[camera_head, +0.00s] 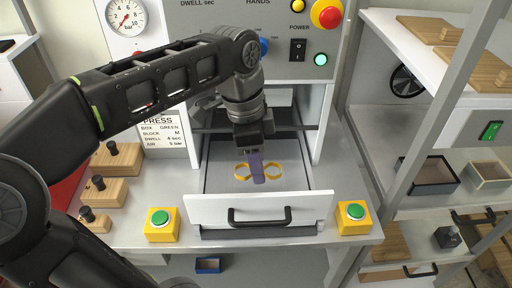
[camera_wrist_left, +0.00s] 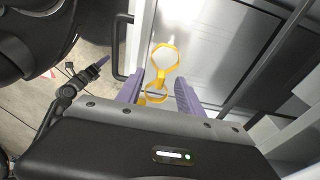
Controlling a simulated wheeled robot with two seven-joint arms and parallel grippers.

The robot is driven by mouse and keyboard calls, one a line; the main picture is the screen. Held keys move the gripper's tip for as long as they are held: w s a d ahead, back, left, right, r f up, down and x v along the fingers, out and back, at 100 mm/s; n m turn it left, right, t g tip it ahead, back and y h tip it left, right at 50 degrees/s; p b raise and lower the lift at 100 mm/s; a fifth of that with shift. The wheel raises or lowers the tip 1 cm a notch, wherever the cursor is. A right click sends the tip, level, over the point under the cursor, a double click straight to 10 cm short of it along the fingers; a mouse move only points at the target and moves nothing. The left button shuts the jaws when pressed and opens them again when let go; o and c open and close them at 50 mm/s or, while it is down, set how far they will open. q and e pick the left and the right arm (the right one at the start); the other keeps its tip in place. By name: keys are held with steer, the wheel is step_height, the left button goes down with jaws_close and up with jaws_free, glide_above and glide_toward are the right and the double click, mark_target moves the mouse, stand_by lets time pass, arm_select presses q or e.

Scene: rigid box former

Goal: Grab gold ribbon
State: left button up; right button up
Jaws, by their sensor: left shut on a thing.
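The gold ribbon (camera_head: 279,175) is a two-looped bow inside the open drawer (camera_head: 262,208) of the press. My left gripper (camera_head: 257,174) reaches down into the drawer with its purple fingers shut on the middle of the bow, one loop on each side. In the left wrist view the ribbon (camera_wrist_left: 161,73) sits between the fingers (camera_wrist_left: 160,92), with one loop extending past the tips. My right gripper (camera_wrist_left: 99,64) appears small at the left of that view; its jaw opening cannot be made out. It is out of the head view.
Green buttons on yellow boxes (camera_head: 162,225) (camera_head: 354,218) flank the drawer. Wooden blocks with black knobs (camera_head: 115,159) stand on the left. The control panel (camera_head: 220,20) is above. A shelf rack (camera_head: 440,120) with open boxes stands at the right. The drawer front has a black handle (camera_head: 259,222).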

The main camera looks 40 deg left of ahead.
arm_select(q)
steer(key=s+d, duration=0.1)
steer(key=s, duration=0.1)
steer(key=s+d, duration=0.2)
steer(key=s+d+p, duration=0.1)
steer(key=s+d, duration=0.1)
steer(key=s, duration=0.1)
steer(key=shift+d+r, duration=0.1)
steer(key=shift+d, duration=0.05)
steer(key=shift+s+d, duration=0.35)
steer(key=shift+s, duration=0.05)
steer(key=shift+w, duration=0.1)
